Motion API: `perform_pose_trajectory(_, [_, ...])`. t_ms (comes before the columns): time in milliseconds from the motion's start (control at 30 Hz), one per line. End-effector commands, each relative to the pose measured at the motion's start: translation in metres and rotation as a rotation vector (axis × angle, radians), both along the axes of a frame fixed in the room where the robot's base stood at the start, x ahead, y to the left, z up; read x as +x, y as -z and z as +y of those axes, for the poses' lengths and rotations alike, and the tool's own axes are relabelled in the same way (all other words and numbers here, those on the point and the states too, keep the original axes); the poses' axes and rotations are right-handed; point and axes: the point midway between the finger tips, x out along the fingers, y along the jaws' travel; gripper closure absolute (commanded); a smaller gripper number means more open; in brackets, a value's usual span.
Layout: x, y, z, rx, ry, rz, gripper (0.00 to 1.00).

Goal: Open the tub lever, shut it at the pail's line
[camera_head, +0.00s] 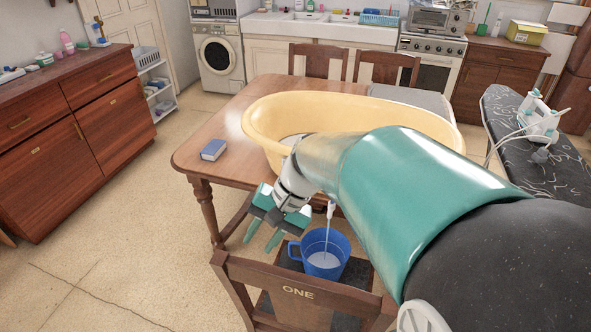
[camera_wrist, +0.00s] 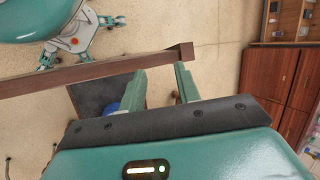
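The yellow tub (camera_head: 300,107) stands on the wooden table. A small white spout or lever piece (camera_head: 330,209) shows below its near side, and a thin pale stream runs from it into the blue pail (camera_head: 296,250). The pail holds some whitish liquid; I cannot make out a line in it. My arm hides part of the tub and the area around the spout. My gripper (camera_head: 261,240) is open and empty, left of the pail and apart from it. In the wrist view its two teal fingers (camera_wrist: 160,82) are spread, with a sliver of blue pail (camera_wrist: 124,105) behind one.
The pail stands on the dark seat of a wooden chair marked ONE (camera_head: 298,292), whose backrest is near my gripper. A blue box (camera_head: 213,150) lies on the table (camera_head: 200,133). An ironing board (camera_head: 555,160) stands at right. Floor at left is clear.

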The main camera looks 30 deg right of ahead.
Motion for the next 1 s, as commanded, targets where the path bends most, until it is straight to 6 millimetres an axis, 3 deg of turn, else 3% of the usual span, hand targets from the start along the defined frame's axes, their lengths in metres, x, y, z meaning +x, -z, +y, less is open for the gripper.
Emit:
perform_pose_trajectory(367, [0.049, 0.039, -0.072, 0.453, 0.404, 0.146, 0.67])
perform_pose_trajectory(600, [0.068, 0.072, -0.141, 0.729, 0.665, 0.159, 0.67])
perform_pose_trajectory(800, [0.069, 0.109, -0.209, 0.944, 0.881, 0.126, 0.67])
perform_pose_trajectory(1000, [0.051, 0.154, -0.282, 1.143, 1.100, 0.050, 0.67])
